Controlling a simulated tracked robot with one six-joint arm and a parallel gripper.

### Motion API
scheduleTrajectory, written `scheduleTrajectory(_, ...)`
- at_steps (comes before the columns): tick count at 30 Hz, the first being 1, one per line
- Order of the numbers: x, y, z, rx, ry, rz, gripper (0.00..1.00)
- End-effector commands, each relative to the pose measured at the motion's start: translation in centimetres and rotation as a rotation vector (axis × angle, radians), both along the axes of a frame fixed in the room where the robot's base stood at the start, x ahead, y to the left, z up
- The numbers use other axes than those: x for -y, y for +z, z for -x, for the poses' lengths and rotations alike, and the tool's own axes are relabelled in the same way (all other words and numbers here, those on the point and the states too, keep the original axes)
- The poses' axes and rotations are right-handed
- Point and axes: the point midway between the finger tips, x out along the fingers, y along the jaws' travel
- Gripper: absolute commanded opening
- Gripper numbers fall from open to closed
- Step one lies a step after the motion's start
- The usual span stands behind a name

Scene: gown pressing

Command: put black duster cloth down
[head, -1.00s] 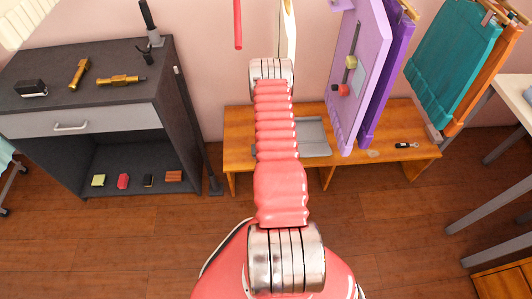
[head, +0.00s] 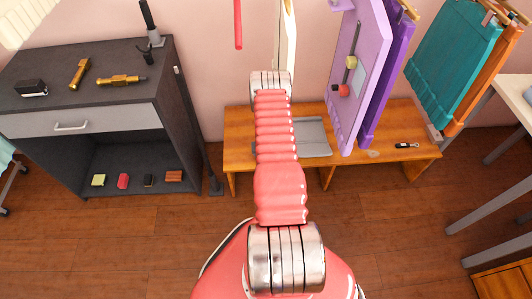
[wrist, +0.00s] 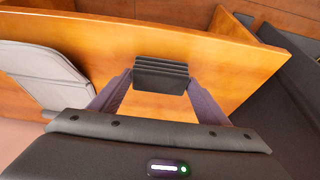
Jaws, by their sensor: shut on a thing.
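The black duster cloth (wrist: 160,72) shows in the wrist view as a small, dark, folded block. My gripper (wrist: 160,82) is shut on it, with a finger at each side. The cloth is over the orange wooden bench (wrist: 235,65); I cannot tell whether it touches the wood. The bench also stands against the wall in the head view (head: 240,125). There my arm hides the gripper and the cloth.
A grey flat tray (head: 312,137) lies on the bench, left of the cloth in the wrist view (wrist: 40,72). Purple boards (head: 352,80) stand at the bench's right. A small black-and-white item (head: 407,145) lies near its right end. A dark cabinet (head: 110,130) stands left.

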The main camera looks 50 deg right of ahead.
Motion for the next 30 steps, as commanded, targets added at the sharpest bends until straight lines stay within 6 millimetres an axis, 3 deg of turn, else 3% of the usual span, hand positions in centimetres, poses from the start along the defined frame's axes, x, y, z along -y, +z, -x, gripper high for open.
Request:
scheduleTrajectory(13, 0.02, -0.69, 0.02, 0.001, 0.000, 0.001, 0.45)
scheduleTrajectory(14, 0.03, -0.71, 0.02, 0.001, 0.000, 0.001, 0.70)
scheduleTrajectory(15, 0.03, -0.67, 0.01, 0.001, 0.000, 0.001, 0.73)
scheduleTrajectory(22, 0.03, -0.67, 0.03, 0.001, -0.001, 0.001, 0.88)
scheduleTrajectory(30, 0.03, -0.59, 0.03, 0.001, -0.001, 0.001, 0.88)
